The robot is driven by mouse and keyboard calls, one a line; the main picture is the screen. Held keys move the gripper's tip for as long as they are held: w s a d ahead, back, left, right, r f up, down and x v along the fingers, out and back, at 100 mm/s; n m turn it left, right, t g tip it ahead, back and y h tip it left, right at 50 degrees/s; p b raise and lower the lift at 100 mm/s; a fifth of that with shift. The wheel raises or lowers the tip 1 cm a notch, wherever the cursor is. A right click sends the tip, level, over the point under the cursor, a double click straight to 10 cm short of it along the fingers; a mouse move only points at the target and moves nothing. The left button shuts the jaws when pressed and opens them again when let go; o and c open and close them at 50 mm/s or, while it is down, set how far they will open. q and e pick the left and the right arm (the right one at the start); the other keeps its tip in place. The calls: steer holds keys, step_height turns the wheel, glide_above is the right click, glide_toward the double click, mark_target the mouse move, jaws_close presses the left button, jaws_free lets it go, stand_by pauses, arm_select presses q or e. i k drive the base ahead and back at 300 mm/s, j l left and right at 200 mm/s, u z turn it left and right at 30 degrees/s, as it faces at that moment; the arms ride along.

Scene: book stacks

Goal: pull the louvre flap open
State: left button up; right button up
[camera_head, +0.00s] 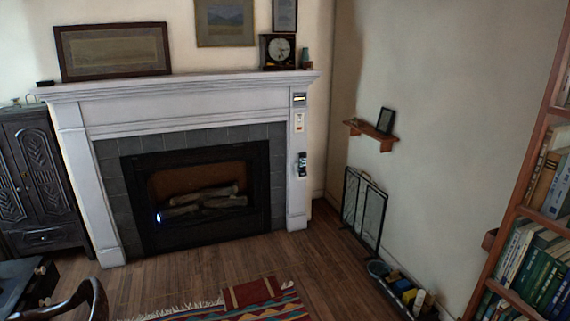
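I cannot make out a louvre flap for certain in the head view. The black-framed fireplace (200,192) stands in the far wall, with pale logs (205,200) behind its opening. A dark strip (212,233) runs along its lower edge, but it is too dark to tell whether it has slats. A dark carved cabinet (40,180) with its doors shut stands at the left edge. Neither of my grippers is in view.
A white mantel (185,90) surrounds the fireplace. A folding screen (364,208) leans by the right wall, near a low tray of objects (405,290). A bookcase (530,225) stands at right. A patterned rug (255,305) and bare wood floor lie in front; a curved chair part (75,298) is lower left.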

mark_target(166, 238)
steer(key=i+l, duration=0.1)
steer(key=i, duration=0.8)
steer(key=i+l+u, duration=0.15)
steer(key=i, duration=0.8)
